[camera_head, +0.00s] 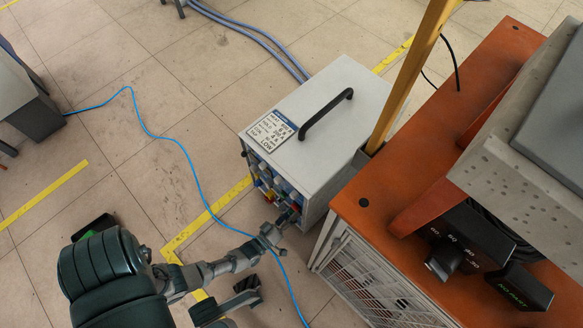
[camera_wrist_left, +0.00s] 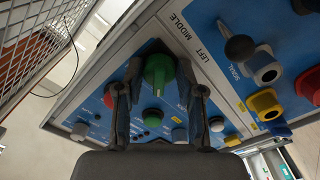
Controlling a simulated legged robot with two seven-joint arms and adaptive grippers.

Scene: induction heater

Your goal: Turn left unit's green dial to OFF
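The unit is a light grey box (camera_head: 315,115) with a black top handle and a blue front panel of dials and connectors. In the left wrist view the green dial (camera_wrist_left: 158,72) shows on the blue panel (camera_wrist_left: 222,95), near its edge. My left gripper (camera_wrist_left: 160,80) has one finger on each side of the dial. Narrow gaps seem to show beside it, so the fingers look open around it; contact is unclear. In the head view my left gripper (camera_head: 288,215) is at the unit's front, and the dial cannot be made out.
An orange-topped cart (camera_head: 400,180) with a mesh side stands close on the right. A blue cable (camera_head: 165,138) crosses the floor. In the wrist view a black ball-ended lever (camera_wrist_left: 238,48) and yellow, red and blue connectors lie right of the fingers. Floor is open to the left.

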